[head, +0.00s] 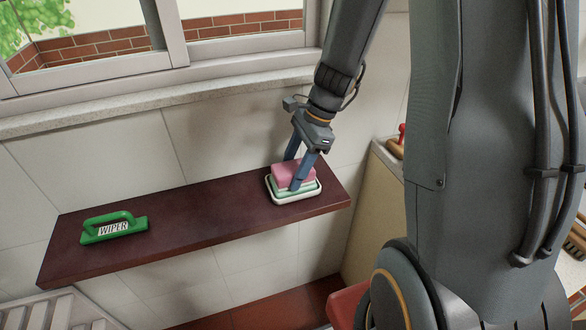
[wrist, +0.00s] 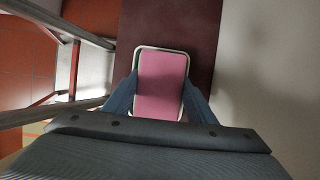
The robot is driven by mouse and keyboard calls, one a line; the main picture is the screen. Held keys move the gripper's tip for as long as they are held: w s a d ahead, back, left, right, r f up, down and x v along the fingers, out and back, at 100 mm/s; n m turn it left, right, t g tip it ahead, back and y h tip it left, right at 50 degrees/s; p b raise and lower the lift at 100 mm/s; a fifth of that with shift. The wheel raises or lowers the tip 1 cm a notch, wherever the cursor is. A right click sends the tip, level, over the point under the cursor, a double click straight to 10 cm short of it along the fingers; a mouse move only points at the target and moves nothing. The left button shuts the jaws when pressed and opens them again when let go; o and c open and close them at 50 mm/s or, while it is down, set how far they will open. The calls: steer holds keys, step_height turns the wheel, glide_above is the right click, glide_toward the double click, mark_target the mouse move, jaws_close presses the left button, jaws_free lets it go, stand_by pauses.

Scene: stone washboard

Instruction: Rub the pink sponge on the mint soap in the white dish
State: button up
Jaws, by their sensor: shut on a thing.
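The pink sponge (head: 291,173) is held between the two blue fingers of my gripper (head: 297,170), which is shut on it. The sponge is over the white dish (head: 274,197) at the right end of the dark red shelf. The mint soap (head: 312,189) shows as a pale green edge in the dish, below the sponge; most of it is hidden. Whether the sponge touches the soap is hard to tell.
The dark red shelf (head: 200,213) runs along the tiled wall under the window sill (head: 150,108). A green wiper (head: 113,227) lies at its left end. The middle of the shelf is clear. A pale cabinet (head: 370,205) stands to the right.

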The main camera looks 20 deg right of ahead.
mark_target(293, 168)
stand_by(0.5)
step_height(293, 168, up, 7)
steer(key=p, duration=0.7)
steer(key=shift+f, duration=0.1)
stand_by(0.7)
